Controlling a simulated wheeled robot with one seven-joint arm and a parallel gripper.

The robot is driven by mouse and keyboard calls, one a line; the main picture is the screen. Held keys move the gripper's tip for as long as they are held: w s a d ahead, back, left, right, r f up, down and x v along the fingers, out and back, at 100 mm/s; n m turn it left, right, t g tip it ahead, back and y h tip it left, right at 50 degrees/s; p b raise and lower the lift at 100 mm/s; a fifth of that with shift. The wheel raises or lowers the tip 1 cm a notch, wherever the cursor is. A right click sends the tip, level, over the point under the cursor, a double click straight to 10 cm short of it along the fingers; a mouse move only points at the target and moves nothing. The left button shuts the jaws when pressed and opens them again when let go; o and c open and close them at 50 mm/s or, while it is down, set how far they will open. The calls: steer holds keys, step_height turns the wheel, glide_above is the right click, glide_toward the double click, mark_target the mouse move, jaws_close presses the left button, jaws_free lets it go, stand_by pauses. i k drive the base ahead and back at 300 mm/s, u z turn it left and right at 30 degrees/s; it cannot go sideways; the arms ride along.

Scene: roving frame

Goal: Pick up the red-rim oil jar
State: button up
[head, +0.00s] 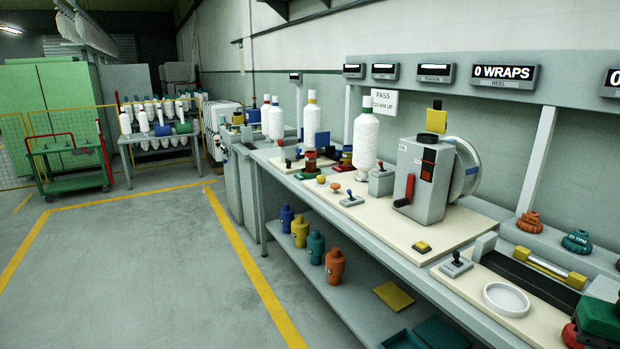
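I cannot make out for certain a jar with a red rim. A small dark item with red parts (310,163) stands on the bench's left part, but it is too small to tell whether it is a jar. Another small red piece (346,158) sits just right of it. On the shelf under the bench stand several capped bottles: a blue one (286,217), a yellow one (299,232), a teal one (315,247) and an orange one (334,265). None shows a clear red rim. My gripper is not in view.
A long grey workbench (440,275) runs along the right wall, carrying a grey crank reel (425,180), white yarn cones (366,135) and a white dish (505,299). A green cart (70,165) stands far left. The floor (140,285) left of the bench is clear.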

mark_target(311, 156)
steer(key=k, duration=0.5)
steer(key=u, duration=0.65)
steer(key=i, duration=1.05)
steer(key=u, duration=0.55)
steer(key=i, duration=1.1)
steer(key=z, duration=0.75)
steer(key=i, duration=0.95)
steer(key=z, duration=0.65)
